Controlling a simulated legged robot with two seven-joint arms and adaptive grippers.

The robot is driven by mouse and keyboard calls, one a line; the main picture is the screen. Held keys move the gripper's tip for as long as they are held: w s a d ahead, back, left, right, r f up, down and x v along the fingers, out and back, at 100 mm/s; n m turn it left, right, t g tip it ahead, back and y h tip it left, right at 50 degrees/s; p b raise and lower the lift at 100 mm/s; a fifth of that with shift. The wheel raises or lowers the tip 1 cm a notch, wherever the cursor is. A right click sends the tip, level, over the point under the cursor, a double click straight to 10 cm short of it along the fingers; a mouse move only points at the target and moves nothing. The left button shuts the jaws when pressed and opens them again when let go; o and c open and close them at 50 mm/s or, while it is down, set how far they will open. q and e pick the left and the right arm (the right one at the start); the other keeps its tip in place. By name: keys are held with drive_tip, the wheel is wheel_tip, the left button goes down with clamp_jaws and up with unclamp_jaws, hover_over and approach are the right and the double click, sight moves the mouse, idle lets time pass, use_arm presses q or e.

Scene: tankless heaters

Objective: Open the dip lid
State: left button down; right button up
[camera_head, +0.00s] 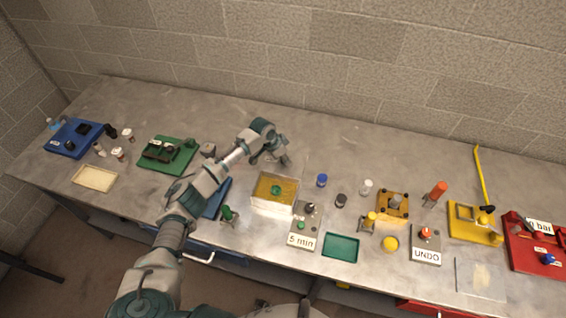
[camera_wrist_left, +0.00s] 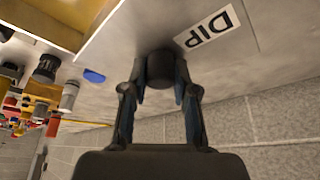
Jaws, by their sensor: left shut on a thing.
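The dip box (camera_head: 275,207) is a pale box with an amber inside and a green piece in it, near the middle of the bench. Its top looks uncovered. The lid (camera_wrist_left: 240,62) is a grey plate with a DIP label, seen in the left wrist view beside the amber inside of the box (camera_wrist_left: 62,12). My left gripper (camera_head: 284,158) is at the back edge of the box. In the left wrist view my left gripper (camera_wrist_left: 160,88) is shut on the dark round lid knob (camera_wrist_left: 160,66). The lid's angle is hard to tell in the head view. My right gripper is not in view.
A grey 5 min block (camera_head: 302,240) and a green tray (camera_head: 341,247) stand right of the box. Blue (camera_head: 321,180) and dark (camera_head: 341,200) capped pieces stand close by. A green base (camera_head: 180,150) lies left of my arm. A block wall (camera_head: 330,60) rises behind the bench.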

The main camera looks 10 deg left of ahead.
use_arm(q)
drive_tip(key=shift+s+r, duration=0.1)
drive_tip(key=shift+s, duration=0.05)
drive_tip(key=c, duration=0.9)
unclamp_jaws()
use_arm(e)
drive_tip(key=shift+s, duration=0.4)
use_arm(q)
drive_tip(key=v, duration=1.1)
drive_tip(key=shift+a+r, duration=0.25)
drive_tip(key=shift+r, duration=0.05)
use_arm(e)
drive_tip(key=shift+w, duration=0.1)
